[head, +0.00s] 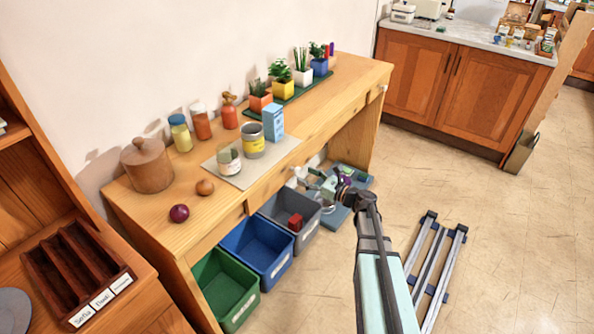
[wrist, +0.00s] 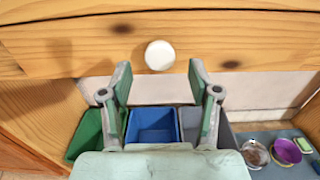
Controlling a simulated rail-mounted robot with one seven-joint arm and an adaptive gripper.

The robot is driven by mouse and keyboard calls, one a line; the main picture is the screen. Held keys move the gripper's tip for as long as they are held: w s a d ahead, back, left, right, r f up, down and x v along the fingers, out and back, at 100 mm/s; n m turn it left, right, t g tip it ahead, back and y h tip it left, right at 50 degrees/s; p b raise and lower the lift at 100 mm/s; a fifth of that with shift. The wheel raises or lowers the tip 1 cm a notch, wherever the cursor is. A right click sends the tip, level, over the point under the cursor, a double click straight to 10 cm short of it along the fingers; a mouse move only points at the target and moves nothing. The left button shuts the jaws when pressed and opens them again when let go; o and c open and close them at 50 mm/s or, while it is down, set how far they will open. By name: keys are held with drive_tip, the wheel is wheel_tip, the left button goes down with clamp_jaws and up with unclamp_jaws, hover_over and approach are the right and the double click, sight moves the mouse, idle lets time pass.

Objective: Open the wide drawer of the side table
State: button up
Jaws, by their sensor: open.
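The side table (head: 215,222) is light wood and stands along the wall. In the head view its wide drawer front (head: 272,184) looks flush with the table's front edge. In the wrist view the drawer front (wrist: 230,42) spans the upper picture and bears one round white knob (wrist: 160,55). My gripper (wrist: 160,76) is open, its two fingers pointing at the drawer front, one to each side of the knob in the picture. I cannot tell any contact. In the head view my gripper (head: 307,180) is at the drawer's front, partly hiding it.
Under the table stand a green bin (head: 222,290), a blue bin (head: 258,250) and a grey bin (head: 285,215). Jars, a carton (head: 273,122), potted plants and an onion (head: 179,213) stand on top. A slatted rack (head: 436,262) lies on the floor at right. The floor in front is otherwise open.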

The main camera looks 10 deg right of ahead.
sight(299, 173)
drive_tip(key=shift+p+x, duration=0.3)
drive_tip(key=shift+x, duration=2.15)
clamp_jaws()
